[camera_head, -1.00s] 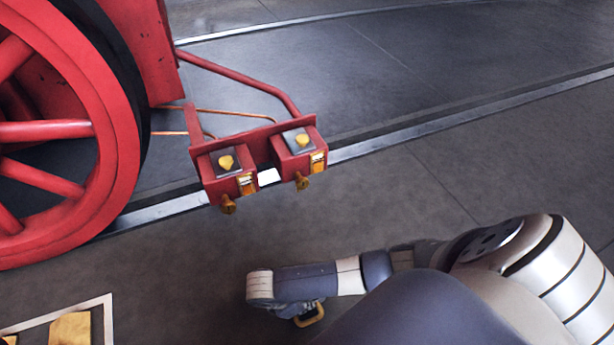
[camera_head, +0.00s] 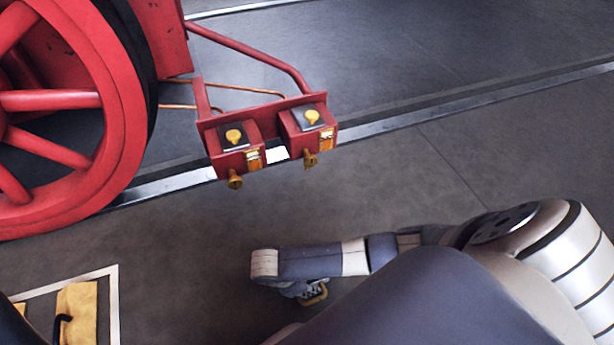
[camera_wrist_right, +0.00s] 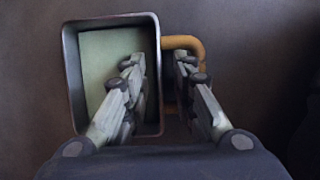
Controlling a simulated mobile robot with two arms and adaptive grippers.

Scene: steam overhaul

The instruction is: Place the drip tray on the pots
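The drip tray (camera_wrist_right: 110,25) shows in the right wrist view as a rectangular tray with a dark metal rim, a pale green inside and a yellow handle (camera_wrist_right: 184,42) on its right side. My right gripper (camera_wrist_right: 160,62) has one finger inside the tray and the other outside its right wall, by the handle. It appears to hold the tray there; the exact contact is unclear. In the head view the right gripper (camera_head: 300,288) hides most of the tray. The two red pots (camera_head: 234,156) and (camera_head: 307,136) have yellow knobs on top.
The pots hang on a red bracket beside a large red wheel (camera_head: 120,130). A steel rail (camera_head: 400,122) runs behind them. A yellow object (camera_head: 83,310) lies inside a pale floor outline at the lower left. The floor between the pots and my right arm is clear.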

